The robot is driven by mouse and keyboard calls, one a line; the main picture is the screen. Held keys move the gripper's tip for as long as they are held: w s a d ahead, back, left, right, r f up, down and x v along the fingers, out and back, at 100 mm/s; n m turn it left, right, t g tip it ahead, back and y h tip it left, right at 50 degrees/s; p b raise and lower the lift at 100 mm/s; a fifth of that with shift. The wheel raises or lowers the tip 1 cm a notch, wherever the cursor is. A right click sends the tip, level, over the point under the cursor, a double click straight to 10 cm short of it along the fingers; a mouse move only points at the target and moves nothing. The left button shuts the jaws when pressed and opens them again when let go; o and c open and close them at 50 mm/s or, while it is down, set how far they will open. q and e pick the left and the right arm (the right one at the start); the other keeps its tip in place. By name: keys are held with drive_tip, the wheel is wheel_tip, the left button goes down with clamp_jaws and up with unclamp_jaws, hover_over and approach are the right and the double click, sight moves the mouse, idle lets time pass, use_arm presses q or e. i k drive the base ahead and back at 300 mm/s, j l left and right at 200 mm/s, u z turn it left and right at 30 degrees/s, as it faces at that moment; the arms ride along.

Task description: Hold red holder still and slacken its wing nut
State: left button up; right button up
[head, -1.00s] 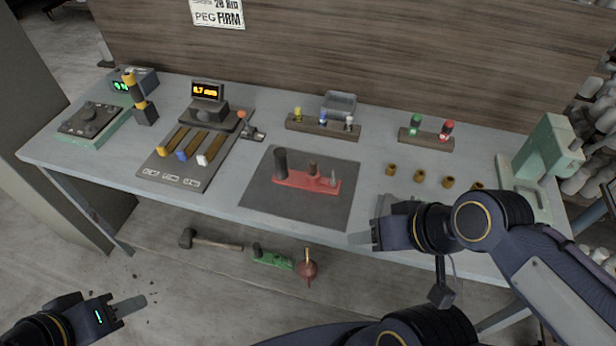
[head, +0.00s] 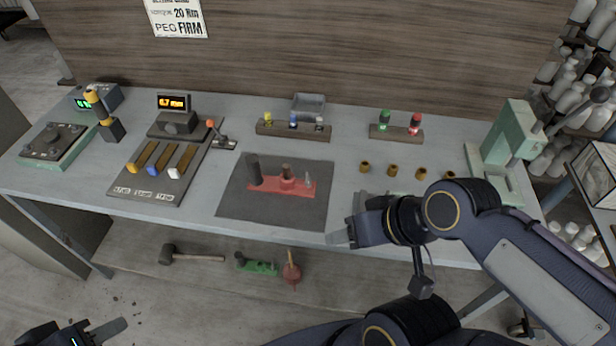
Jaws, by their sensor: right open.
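The red holder (head: 265,186) lies flat on a dark mat (head: 235,208) in the middle of the bench. A black upright post stands at its left end, a brownish-red knob near its middle and a thin grey piece at its right. Which part is the wing nut is too small to tell. My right gripper (head: 342,234) is open and empty at the bench's front edge, right of the mat and apart from the holder. My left gripper (head: 108,328) is low at the bottom left, away from the bench; its opening cannot be made out.
Brass-coloured rings (head: 393,170) stand right of the mat. A rack with coloured pegs (head: 293,128) and a block with green and red pieces (head: 397,133) stand behind. A green press (head: 500,150) is at right. A mallet (head: 190,256) and green holder (head: 258,268) lie below.

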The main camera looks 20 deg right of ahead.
sight(308, 183)
drive_tip(key=i+j+z, duration=0.1)
drive_tip(key=z, duration=0.3)
drive_tip(key=i+j+z, duration=0.45)
drive_tip(key=z, duration=0.3)
